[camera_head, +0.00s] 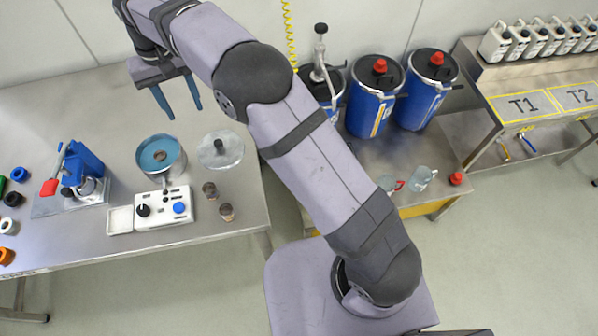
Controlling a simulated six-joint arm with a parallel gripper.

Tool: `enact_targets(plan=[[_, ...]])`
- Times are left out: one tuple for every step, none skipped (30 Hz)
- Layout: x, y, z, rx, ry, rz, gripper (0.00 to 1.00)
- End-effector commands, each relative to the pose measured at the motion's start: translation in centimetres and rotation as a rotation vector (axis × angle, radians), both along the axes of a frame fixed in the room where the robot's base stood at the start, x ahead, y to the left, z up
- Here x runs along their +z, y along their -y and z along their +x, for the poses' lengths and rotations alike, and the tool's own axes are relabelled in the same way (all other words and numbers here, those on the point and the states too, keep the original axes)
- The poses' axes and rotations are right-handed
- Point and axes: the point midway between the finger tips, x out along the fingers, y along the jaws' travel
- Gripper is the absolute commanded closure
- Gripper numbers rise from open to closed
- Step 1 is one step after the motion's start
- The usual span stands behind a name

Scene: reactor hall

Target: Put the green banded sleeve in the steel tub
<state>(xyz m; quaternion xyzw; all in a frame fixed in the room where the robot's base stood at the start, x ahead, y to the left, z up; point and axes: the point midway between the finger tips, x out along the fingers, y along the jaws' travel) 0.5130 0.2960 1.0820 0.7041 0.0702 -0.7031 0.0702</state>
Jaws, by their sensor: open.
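A round steel tub (174,173) stands on the left bench behind a white control box, with blue contents and a small dark ring-like item inside it. A green piece (2,185), cut off by the left picture edge, lies among several small rings; it may be the green banded sleeve, but its bands cannot be made out. My gripper (183,113) is open and empty, its two blue fingers apart, above the back of the bench and beyond the tub in the picture. It is well to the right of the green piece.
Blue drums (370,107) stand right of my arm. The bench's back left is clear.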

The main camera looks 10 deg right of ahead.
Motion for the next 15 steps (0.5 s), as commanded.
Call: enact_targets(plan=[[0.3,2.5,0.0,-0.018,0.000,0.000,0.56],[0.4,3.7,-0.1,-0.025,0.000,0.000,0.56],[0.4,5.4,-0.3,-0.033,0.000,0.000,0.56],[0.3,6.6,-0.5,-0.041,0.002,0.000,0.56],[0.3,7.9,-0.9,-0.047,0.002,0.000,0.56],[0.2,9.5,-1.4,-0.056,0.002,0.000,0.56],[0.1,10.7,-1.8,-0.063,0.002,0.000,0.56],[0.0,11.9,-2.3,-0.070,0.002,0.000,0.56],[-0.2,13.5,-3.1,-0.079,0.002,0.001,0.56],[-0.3,14.7,-3.7,-0.085,0.002,0.001,0.56],[-0.5,15.9,-4.4,-0.093,0.002,0.001,0.56],[-0.8,17.3,-5.5,-0.101,0.001,-0.001,0.56],[-1.0,18.4,-6.3,-0.108,0.002,0.000,0.56],[-1.2,19.5,-7.2,-0.115,0.003,0.000,0.56],[-1.6,20.8,-8.4,-0.124,0.003,0.000,0.56]])
